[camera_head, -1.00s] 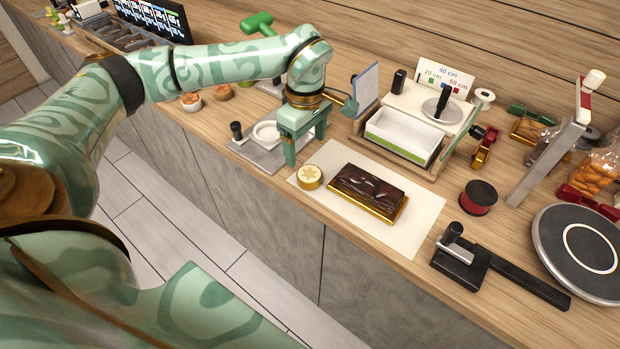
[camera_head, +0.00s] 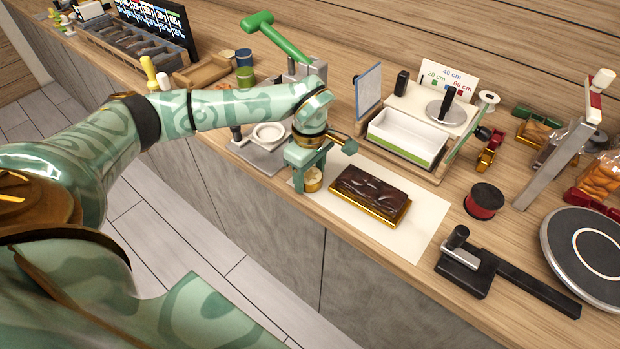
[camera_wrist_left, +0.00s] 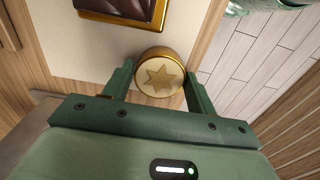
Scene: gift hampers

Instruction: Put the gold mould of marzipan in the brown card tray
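The gold mould of marzipan (camera_head: 313,181) is a small round gold piece with a star on its pale top. It stands on the white mat, left of a chocolate slab. My left gripper (camera_head: 310,175) is down over it, with one finger on each side. In the left wrist view the mould (camera_wrist_left: 160,75) sits between the fingertips of my left gripper (camera_wrist_left: 160,80), which look closed against its sides. A brown tray (camera_head: 203,73), seemingly the card tray, lies at the back left behind my left forearm. My right gripper is out of view.
The chocolate slab (camera_head: 370,190) on its gold board lies close right of the gripper. A grey stand with a white ring (camera_head: 267,134) is close left. A white open box (camera_head: 407,136) stands behind. Jars (camera_head: 244,66) and a green mallet (camera_head: 273,36) are near the brown tray.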

